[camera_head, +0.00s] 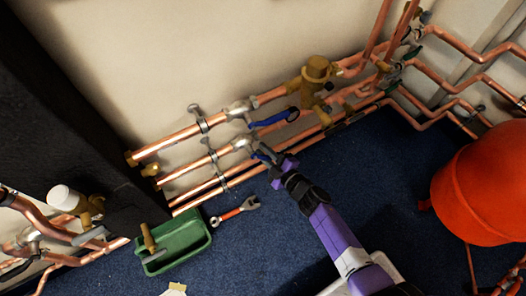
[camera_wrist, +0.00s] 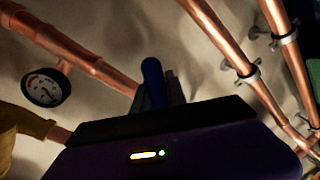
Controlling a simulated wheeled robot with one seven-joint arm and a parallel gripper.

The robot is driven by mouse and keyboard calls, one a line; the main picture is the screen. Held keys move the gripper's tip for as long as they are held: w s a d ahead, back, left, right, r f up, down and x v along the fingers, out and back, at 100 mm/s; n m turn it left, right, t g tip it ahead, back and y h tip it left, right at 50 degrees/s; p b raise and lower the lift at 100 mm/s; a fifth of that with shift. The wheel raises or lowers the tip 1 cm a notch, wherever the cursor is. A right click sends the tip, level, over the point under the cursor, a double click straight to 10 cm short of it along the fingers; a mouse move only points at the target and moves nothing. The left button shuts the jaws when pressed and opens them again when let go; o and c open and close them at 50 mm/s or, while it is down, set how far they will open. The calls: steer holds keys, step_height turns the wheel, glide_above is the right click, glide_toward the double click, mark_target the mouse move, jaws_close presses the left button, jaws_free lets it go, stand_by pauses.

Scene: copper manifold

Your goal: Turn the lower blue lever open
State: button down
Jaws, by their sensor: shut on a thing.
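My gripper (camera_head: 268,159) is at the lower valve (camera_head: 243,145) on the second copper pipe, and its purple arm reaches in from the lower right. It is shut on the lower blue lever, which shows in the wrist view as a blue rounded end (camera_wrist: 152,72) sticking out between the dark fingers (camera_wrist: 155,95). In the head view the gripper hides most of this lever. The upper blue lever (camera_head: 272,119) lies along the upper pipe, pointing right from its own valve (camera_head: 239,108), just above my gripper.
A brass fitting (camera_head: 316,72) stands right of the levers. A green tray (camera_head: 181,240) and a wrench (camera_head: 236,210) lie on the blue floor at left. A red tank (camera_head: 485,185) stands at right. The wrist view shows a round gauge (camera_wrist: 44,87) and copper pipes (camera_wrist: 225,40).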

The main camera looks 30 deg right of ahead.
steer(key=c, duration=1.3)
jaws_free()
steer(key=shift+c, duration=0.2)
steer(key=a+p+v, duration=0.1)
steer(key=p+v, duration=0.1)
steer(key=v, duration=0.5)
steer(key=shift+s+d, duration=0.45)
steer(key=shift+d, duration=0.05)
